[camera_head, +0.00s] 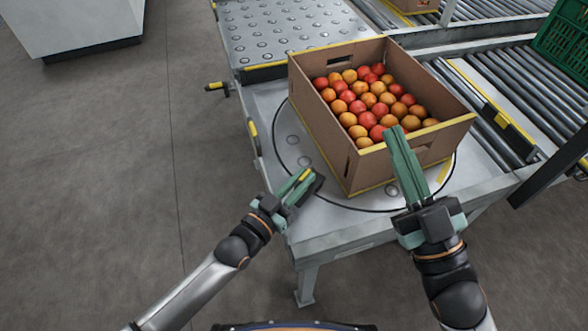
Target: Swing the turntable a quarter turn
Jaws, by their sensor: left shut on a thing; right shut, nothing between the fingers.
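The turntable (305,150) is a round grey plate with ball rollers, set in a metal table. An open cardboard box (318,133) full of red and orange tomatoes (368,103) stands on it, turned at an angle to the table. My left gripper (307,182) is at the turntable's near left, shut on a dark handle with a yellow mark, partly hidden by the fingers. My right gripper (397,140) is shut and empty, its long green fingers overlapping the box's near side; I cannot tell whether they touch it.
A ball-roller table (285,30) adjoins at the back left. A roller conveyor (530,85) runs to the right, with a green crate (562,40) on it. A yellow-tipped lever (215,86) sticks out at the left.

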